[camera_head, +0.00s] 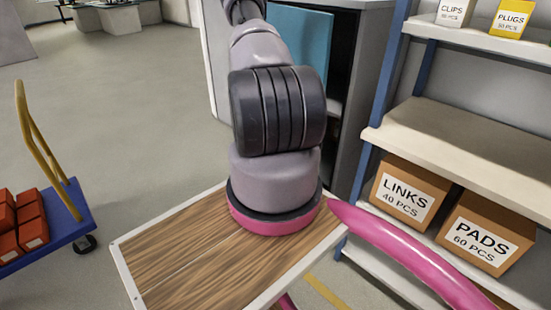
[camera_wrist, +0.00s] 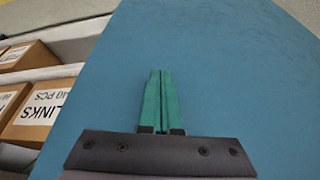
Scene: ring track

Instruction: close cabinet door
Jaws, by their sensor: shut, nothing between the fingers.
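A grey cabinet (camera_head: 372,70) stands behind my arm in the head view. Its dark front is open and part of a shelf shows inside. A blue panel (camera_head: 312,42), seemingly the door, shows at the opening, partly covered by my arm; how far it stands open I cannot tell. In the wrist view a flat blue surface (camera_wrist: 225,70) fills most of the picture. My gripper (camera_wrist: 160,72) has green fingers, shut and empty, in front of this surface; whether they touch it I cannot tell. My gripper is hidden in the head view.
Shelving with a LINKS box (camera_head: 408,192) and a PADS box (camera_head: 484,233) stands right of the cabinet. A blue cart (camera_head: 70,222) with red boxes (camera_head: 28,215) is at the left. Grey floor (camera_head: 120,120) between cart and cabinet is clear.

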